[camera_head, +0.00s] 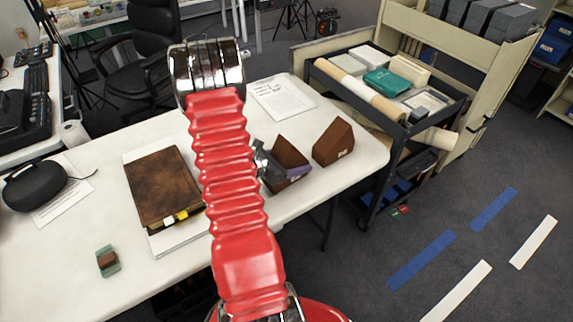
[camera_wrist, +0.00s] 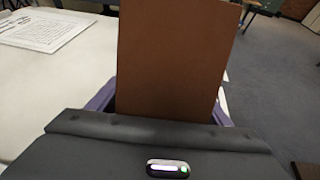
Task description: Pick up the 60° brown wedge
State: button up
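Two brown wedges stand close together at the right end of the white table in the head view. My gripper (camera_head: 287,172) is at the left wedge (camera_head: 291,152), with a purple finger along its near side. In the wrist view this wedge (camera_wrist: 175,60) rises between the two purple fingers of my gripper (camera_wrist: 160,112), and no clear gap shows on either side. I cannot tell whether the fingers press on it. The other wedge (camera_head: 333,143) stands just to the right, with a small white label. I cannot read an angle on either wedge.
A brown book (camera_head: 163,186) lies left of my arm. A small brown block on a green piece (camera_head: 108,261) is at the table's front left. A paper sheet (camera_head: 281,97) lies behind the wedges. A loaded dark cart (camera_head: 390,105) stands right of the table.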

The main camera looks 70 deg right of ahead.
aim_at(286, 160)
jog(key=c, duration=1)
jog(key=shift+r, duration=5)
